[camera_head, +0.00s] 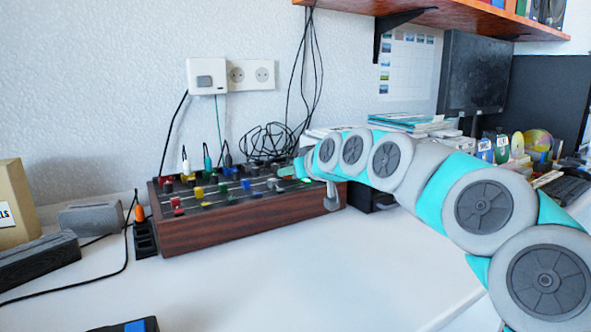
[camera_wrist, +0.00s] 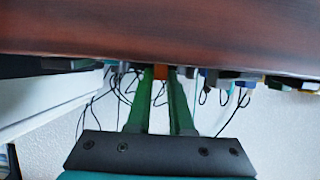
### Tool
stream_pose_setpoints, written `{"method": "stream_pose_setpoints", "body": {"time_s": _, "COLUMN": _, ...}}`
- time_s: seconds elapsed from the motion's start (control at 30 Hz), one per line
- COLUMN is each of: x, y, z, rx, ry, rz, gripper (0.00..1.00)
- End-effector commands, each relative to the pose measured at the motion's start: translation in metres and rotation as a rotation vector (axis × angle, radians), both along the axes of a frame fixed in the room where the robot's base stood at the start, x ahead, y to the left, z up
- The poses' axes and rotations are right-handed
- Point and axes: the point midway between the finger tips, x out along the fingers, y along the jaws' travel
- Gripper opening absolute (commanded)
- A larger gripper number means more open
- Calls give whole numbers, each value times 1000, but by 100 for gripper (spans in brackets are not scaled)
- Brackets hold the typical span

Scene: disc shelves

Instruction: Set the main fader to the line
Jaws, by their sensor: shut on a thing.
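The mixer (camera_head: 235,226) is a dark box with wooden sides and several coloured knobs and fader caps on its sloping top. It stands on the white desk, and its wooden side (camera_wrist: 160,32) fills the top of the wrist view. My gripper (camera_head: 290,171) is at the right end of the mixer's top. In the wrist view its two green fingers (camera_wrist: 162,76) are closed on a small orange cap (camera_wrist: 161,72), which seems to be the main fader. The head view does not show this cap clearly. I cannot make out the target line in either view.
Cables (camera_head: 268,142) rise behind the mixer to the wall. A power strip (camera_head: 144,236) and a dark bar (camera_head: 38,259) lie left of it. Papers and books (camera_head: 410,122) are stacked behind my arm.

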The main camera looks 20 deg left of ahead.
Motion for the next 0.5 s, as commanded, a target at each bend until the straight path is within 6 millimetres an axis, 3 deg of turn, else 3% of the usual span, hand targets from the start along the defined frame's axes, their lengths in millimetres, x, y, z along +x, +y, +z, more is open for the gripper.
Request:
{"method": "stream_pose_setpoints", "body": {"time_s": 0.33, "x": 4, "y": 4, "z": 1, "rx": 0, "ry": -3, "rz": -1, "gripper": 0}}
{"method": "stream_pose_setpoints", "body": {"time_s": 0.37, "x": 4, "y": 4, "z": 1, "rx": 0, "ry": -3, "rz": -1, "gripper": 22}}
{"method": "stream_pose_setpoints", "body": {"time_s": 0.5, "x": 4, "y": 4, "z": 0, "rx": 1, "ry": -2, "rz": -1, "gripper": 38}}
